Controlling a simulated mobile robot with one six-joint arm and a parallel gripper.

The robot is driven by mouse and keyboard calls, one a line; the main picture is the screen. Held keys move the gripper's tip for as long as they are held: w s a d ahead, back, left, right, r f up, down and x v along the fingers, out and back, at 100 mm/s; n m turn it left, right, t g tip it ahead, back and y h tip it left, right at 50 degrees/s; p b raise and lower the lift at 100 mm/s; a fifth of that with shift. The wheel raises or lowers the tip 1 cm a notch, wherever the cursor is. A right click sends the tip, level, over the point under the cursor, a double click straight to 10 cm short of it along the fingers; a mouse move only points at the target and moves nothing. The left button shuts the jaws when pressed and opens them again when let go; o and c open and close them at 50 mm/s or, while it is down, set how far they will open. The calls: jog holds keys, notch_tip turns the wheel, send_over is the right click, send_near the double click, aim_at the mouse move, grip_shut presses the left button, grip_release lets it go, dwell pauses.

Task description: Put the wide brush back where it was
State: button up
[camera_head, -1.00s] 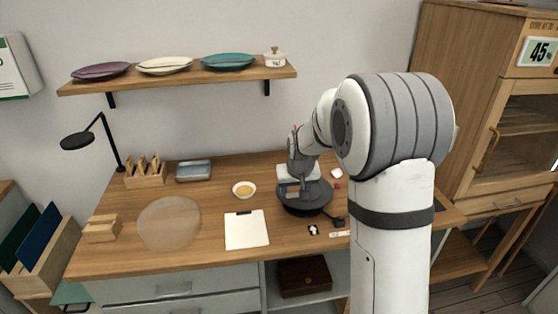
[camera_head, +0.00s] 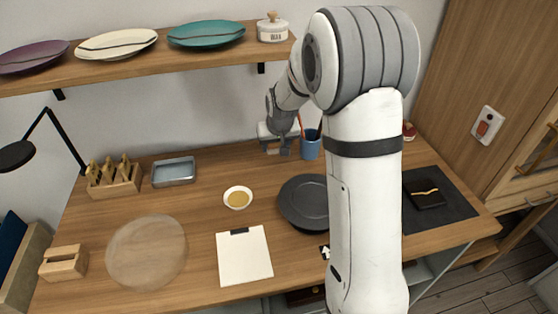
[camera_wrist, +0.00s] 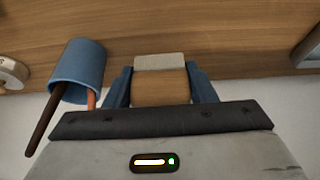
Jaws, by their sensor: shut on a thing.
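My gripper (camera_head: 277,151) is near the back of the worktop, just left of the blue cup (camera_head: 310,147). In the wrist view my gripper (camera_wrist: 161,86) has its two blue fingers on either side of the wide brush (camera_wrist: 160,64). The brush shows a wood-coloured part between the fingers and a pale, straight edge beyond them. The blue cup (camera_wrist: 78,72) stands beside the gripper there, with thin handles sticking out. In the head view the brush cannot be made out.
A dark round turntable (camera_head: 304,203) lies in front of the cup, partly behind my arm. A bowl of yellow liquid (camera_head: 238,198), a white clipboard (camera_head: 243,262), a metal tray (camera_head: 174,172) and a wooden rack (camera_head: 113,180) stand to the left. A shelf (camera_head: 150,66) hangs above.

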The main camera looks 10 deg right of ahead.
aim_at(277, 152)
jog(key=f, duration=0.3)
jog(key=shift+d+f, duration=0.25)
jog(key=shift+f, duration=0.15)
jog(key=shift+d+f+p, duration=0.1)
jog(key=shift+f+p, duration=0.3)
jog(key=shift+f, duration=1.55)
jog(key=shift+r, duration=0.1)
jog(key=shift+f, duration=0.2)
jog(key=o, duration=0.9)
